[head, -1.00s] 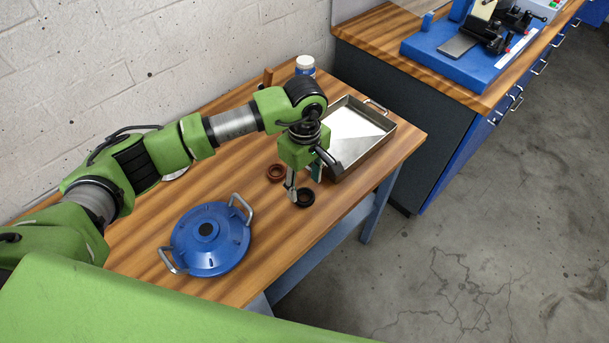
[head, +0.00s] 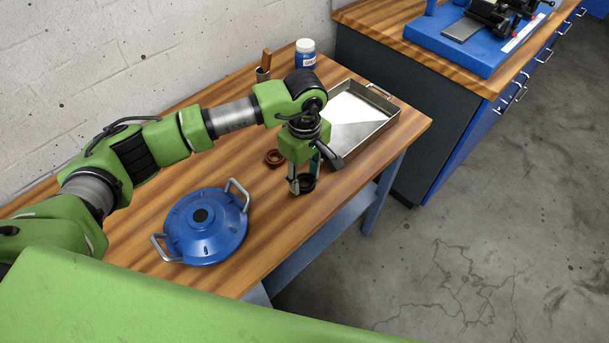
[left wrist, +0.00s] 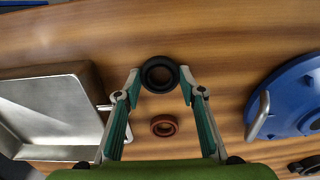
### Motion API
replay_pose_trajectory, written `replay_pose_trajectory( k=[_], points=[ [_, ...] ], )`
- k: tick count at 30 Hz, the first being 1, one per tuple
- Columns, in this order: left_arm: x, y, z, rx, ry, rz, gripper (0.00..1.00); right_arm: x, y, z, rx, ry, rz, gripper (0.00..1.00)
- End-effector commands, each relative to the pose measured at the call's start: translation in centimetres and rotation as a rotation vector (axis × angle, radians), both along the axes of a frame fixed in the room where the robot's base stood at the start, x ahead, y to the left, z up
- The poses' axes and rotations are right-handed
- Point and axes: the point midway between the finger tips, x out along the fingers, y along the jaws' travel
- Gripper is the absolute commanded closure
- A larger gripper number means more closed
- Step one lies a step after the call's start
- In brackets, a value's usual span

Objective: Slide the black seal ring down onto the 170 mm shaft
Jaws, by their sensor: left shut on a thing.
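The black seal ring (head: 309,189) lies near the front edge of the wooden bench, to the right of the blue lidded rotor. My left gripper (head: 304,187) points down and is shut on the ring from both sides. I cannot see a lift off the bench. A reddish-brown ring (head: 274,158) lies close by, apart from the fingers, and also shows in the left wrist view (left wrist: 163,125). I cannot make out the 170 mm shaft. My right gripper is out of view.
A blue round rotor or lid (head: 205,240) with two metal handles stands at the front left. A metal tray (head: 386,128) lies right behind the gripper. Another bench is on the right.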

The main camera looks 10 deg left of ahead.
Motion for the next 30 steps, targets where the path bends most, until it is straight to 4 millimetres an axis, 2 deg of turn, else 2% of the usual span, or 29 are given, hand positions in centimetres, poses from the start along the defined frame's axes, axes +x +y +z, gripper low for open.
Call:
replay_pose_trajectory(
  k=[18, 30],
  points=[
    [0.1, 0.0, 5.7, 0.000, -0.002, 0.000, 0.82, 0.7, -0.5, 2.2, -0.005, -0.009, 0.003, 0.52],
    [0.0, 0.0, 5.9, 0.000, 0.000, 0.000, 0.82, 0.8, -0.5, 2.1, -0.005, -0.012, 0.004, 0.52]
  ],
)
